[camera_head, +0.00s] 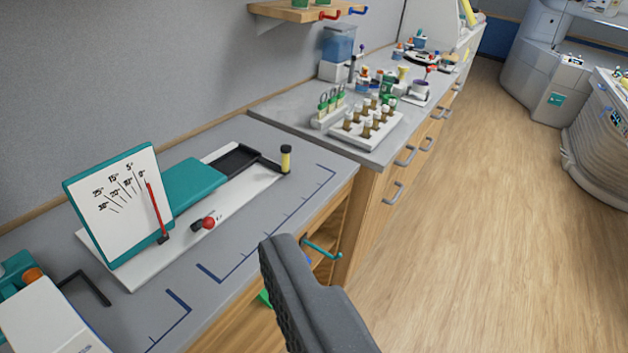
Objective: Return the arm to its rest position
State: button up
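My gripper (308,300) shows at the bottom middle of the head view as a dark grey finger with a ribbed pad on its left side. I can make out only one finger clearly, so its opening cannot be judged. Nothing is seen held in it. It appears in front of the edge of the grey bench (225,262), with wooden drawers and the floor behind it. The rest of my arm is out of view.
On the bench stands a device with an angle-marked board (118,200), a red pointer, a red knob (208,223) and a teal block (195,185). A vial rack (365,130) stands farther back. Wooden floor (480,230) is clear on the right, before a large grey machine (545,80).

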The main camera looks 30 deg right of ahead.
jog(key=shift+s+a+r, duration=0.15)
jog(key=shift+s+r, duration=0.1)
jog(key=shift+s, duration=0.15)
jog(key=shift+r, duration=0.1)
jog(key=shift+r+p, duration=0.55)
jog(key=shift+p, duration=0.1)
